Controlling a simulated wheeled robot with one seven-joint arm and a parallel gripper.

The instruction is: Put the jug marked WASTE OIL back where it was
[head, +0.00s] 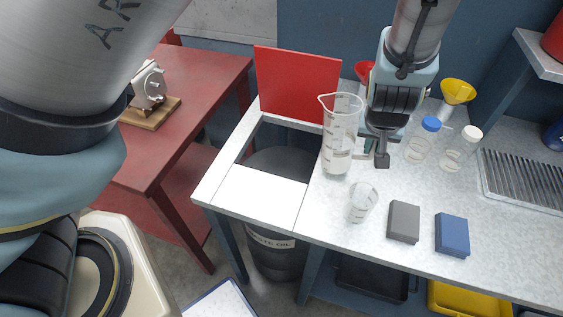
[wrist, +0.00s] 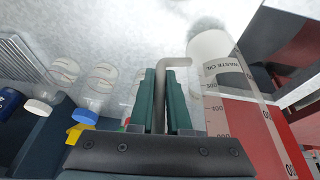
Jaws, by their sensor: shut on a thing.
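The clear jug (head: 338,140) with graduation marks is upright at the worktop's left part, beside the open hatch, in the head view. In the wrist view the jug (wrist: 232,85) shows the words WASTE OIL on its wall. My gripper (head: 380,158) is on the jug's right side, pointing down. In the wrist view my gripper's green fingers (wrist: 166,95) are shut on the jug's grey-looking handle (wrist: 172,63). I cannot tell whether the jug's base touches the worktop.
A small clear beaker (head: 363,203), a grey block (head: 404,222) and a blue block (head: 452,235) lie in front. Blue-capped (head: 422,140) and white-capped (head: 460,150) bottles stand right. Left, a raised red lid (head: 297,85) backs a hatch over a dark drum (head: 275,258).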

